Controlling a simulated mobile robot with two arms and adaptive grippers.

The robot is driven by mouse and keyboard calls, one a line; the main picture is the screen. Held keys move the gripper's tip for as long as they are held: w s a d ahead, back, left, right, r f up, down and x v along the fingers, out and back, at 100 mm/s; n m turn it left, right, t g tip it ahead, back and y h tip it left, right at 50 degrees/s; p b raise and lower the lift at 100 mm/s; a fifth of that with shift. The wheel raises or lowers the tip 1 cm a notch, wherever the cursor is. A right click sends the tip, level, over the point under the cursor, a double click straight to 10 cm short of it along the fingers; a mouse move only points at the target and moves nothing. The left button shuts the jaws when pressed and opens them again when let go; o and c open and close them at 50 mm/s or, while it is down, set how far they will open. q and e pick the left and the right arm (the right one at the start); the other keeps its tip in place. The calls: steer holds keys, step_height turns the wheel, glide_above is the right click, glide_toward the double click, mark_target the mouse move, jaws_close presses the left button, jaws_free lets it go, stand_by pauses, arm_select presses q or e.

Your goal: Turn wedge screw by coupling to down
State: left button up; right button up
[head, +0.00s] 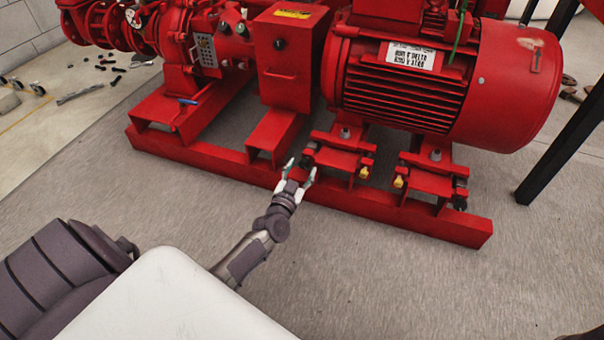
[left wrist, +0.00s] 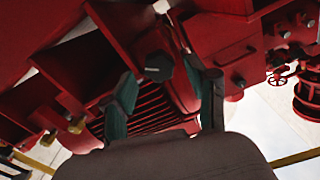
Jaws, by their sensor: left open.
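The red motor (head: 450,85) stands on a red base frame (head: 425,215) in the head view. At the left motor foot, nearest the coupling guard, a dark screw head (head: 308,161) shows just beyond my left gripper (head: 301,169). In the left wrist view a dark hexagonal screw head (left wrist: 158,66) lies ahead, between the two green-padded fingers of my left gripper (left wrist: 165,78). The fingers are spread apart. A gap shows on the right side of the screw; whether the left finger touches it I cannot tell. My right gripper is not in view.
Yellow-headed screws (head: 364,172) (head: 398,181) sit along the motor feet. The red coupling guard box (head: 288,70) rises behind my gripper. The pump (head: 190,45) is at the left. The grey floor in front of the frame is clear.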

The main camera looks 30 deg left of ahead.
arm_select(q)
steer(key=shift+w+a, duration=0.1)
steer(key=shift+w, duration=0.35)
steer(key=shift+c, duration=0.2)
jaws_close()
